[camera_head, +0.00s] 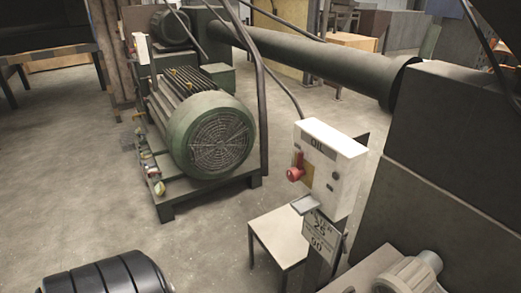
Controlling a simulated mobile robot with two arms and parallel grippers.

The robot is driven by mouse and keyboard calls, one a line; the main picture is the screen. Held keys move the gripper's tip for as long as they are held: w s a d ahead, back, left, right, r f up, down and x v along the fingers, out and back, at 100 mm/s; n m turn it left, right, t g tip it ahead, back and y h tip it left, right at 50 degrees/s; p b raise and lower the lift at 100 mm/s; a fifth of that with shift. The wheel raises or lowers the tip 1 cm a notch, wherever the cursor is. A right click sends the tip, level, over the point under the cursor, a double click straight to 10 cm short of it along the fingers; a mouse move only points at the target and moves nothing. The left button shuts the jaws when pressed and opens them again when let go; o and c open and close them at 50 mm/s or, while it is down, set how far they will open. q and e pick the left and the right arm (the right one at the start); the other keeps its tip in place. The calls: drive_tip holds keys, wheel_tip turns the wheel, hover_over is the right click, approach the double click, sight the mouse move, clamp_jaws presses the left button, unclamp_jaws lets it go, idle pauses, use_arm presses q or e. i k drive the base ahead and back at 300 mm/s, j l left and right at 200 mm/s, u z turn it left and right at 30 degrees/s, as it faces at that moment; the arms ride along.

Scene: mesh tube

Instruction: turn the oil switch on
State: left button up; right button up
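The oil switch is a white box (338,190) on a post, right of the middle in the head view, with a dark label (316,143) reading "OIL". On its front face is a red knob (295,173) over a yellowish plate (308,176), with a narrow red part reaching up from it. I cannot tell from its pose whether the switch is on or off. Small round buttons sit on the face to the right of the knob. Neither of my grippers is in view, and nothing touches the box or knob.
A green motor (205,130) stands on a low frame to the left. A thick dark pipe (310,62) runs behind the box to a large dark housing (445,150) on the right. A small white table (280,235) stands below the box. The floor at left is open.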

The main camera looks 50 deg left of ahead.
sight(293, 174)
drive_tip(key=u, duration=1.3)
drive_tip(key=z, duration=0.35)
drive_tip(key=i+j+z, duration=0.1)
drive_tip(key=j+z, duration=0.95)
drive_tip(key=i, duration=0.05)
